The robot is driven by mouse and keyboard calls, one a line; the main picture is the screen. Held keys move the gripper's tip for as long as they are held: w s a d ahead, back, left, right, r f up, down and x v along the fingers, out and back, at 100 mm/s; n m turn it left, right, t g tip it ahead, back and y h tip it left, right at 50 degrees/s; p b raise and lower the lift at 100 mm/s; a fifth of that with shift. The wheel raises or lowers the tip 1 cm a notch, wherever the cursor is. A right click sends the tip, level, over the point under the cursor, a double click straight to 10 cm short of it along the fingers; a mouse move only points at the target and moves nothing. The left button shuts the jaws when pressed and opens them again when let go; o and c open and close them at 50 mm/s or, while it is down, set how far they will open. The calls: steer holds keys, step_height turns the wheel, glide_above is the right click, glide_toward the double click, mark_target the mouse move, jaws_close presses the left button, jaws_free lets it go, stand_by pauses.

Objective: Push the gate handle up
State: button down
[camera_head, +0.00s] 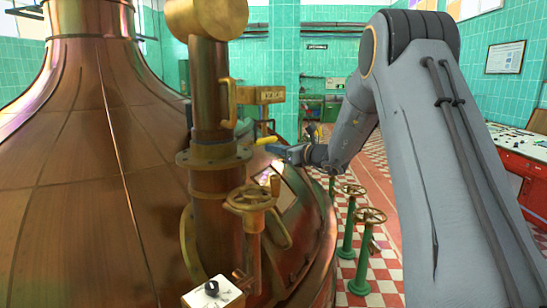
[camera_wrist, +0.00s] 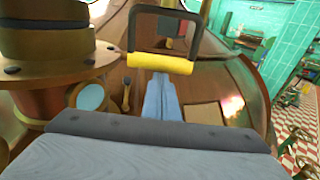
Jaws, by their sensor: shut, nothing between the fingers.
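The gate handle is a yellow grip (camera_wrist: 162,63) on a dark U-shaped bracket (camera_wrist: 167,17), in the upper middle of the wrist view. In the head view the yellow grip (camera_head: 266,140) shows small, beside the flange of the copper column. My gripper (camera_wrist: 160,82) is shut and empty, its fingers side by side, pointing at the grip. The fingertips end just below the grip's lower edge in the wrist view; whether they touch it I cannot tell. In the head view my gripper (camera_head: 272,149) is just below and right of the grip.
A vertical copper column (camera_head: 211,110) with a brass flange stands left of my gripper. The big copper kettle (camera_head: 75,180) fills the left. A brass handwheel (camera_head: 251,198) is below. Green valve stands (camera_head: 348,235) stand on the checkered floor. A red console (camera_head: 510,165) is right.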

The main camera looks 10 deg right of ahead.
steer(key=shift+w+r, duration=0.1)
steer(key=shift+r, duration=0.35)
step_height(320, 180, down, 5)
steer(key=s+b, duration=0.1)
steer(key=b, duration=0.3)
steer(key=b+v, duration=0.2)
steer(key=v, duration=0.8)
steer(key=shift+d+b, duration=0.3)
steer(key=shift+b, duration=0.05)
steer(key=shift+s+r, duration=0.1)
steer(key=shift+r, duration=0.05)
